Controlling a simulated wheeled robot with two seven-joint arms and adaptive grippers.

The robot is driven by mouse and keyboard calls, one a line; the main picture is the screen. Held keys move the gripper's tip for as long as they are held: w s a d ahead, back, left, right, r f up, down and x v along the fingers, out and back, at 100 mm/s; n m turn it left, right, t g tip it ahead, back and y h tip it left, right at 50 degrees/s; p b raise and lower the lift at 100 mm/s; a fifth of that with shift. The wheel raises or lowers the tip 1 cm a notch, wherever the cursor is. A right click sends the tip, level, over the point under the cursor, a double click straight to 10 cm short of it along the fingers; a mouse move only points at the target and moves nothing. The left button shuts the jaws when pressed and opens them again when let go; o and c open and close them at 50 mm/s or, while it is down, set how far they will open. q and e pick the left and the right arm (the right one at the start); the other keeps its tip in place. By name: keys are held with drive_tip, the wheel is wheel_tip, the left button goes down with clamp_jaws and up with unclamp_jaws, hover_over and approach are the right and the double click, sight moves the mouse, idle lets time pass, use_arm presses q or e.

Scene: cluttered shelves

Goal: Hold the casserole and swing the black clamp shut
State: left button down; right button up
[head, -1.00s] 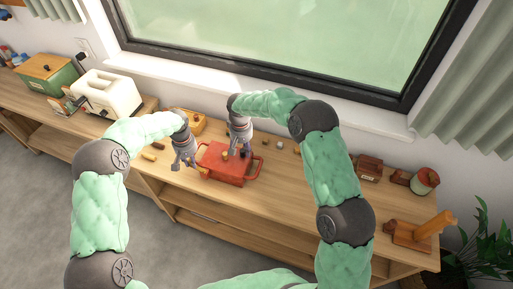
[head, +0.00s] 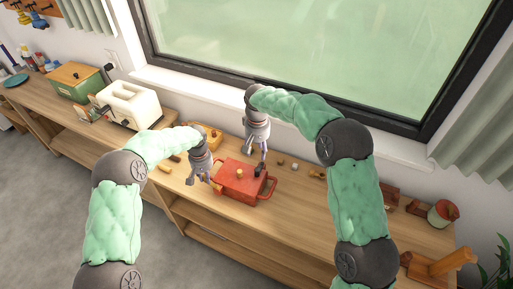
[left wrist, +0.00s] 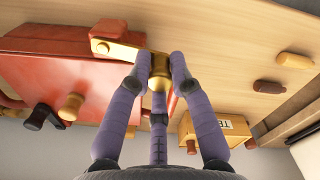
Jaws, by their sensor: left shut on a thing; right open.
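The red casserole (head: 240,186) stands on the wooden counter, a gold knob (head: 239,174) on its lid. It also shows in the left wrist view (left wrist: 60,70). The black clamp (head: 259,169) is at the casserole's right back edge and looks raised; its exact angle is too small to tell. My left gripper (head: 204,180) is at the casserole's left side. In the left wrist view, its fingers close around the knobbed end of a brass clamp (left wrist: 125,50) on the casserole. My right gripper (head: 263,154) is open and empty, pointing down just above the black clamp.
A yellow box (head: 212,136) stands behind my left gripper. A white toaster (head: 128,105) and a green box (head: 76,82) are at left. Small objects lie right of the casserole, and a wooden stand (head: 437,266) is at far right. The window wall bounds the back.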

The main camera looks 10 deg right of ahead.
use_arm(q)
drive_tip(key=c, duration=1)
unclamp_jaws()
drive_tip(key=shift+c, duration=0.2)
drive_tip(key=shift+r, duration=0.1)
wheel_tip(320, 180, up, 12)
drive_tip(key=shift+s, duration=0.1)
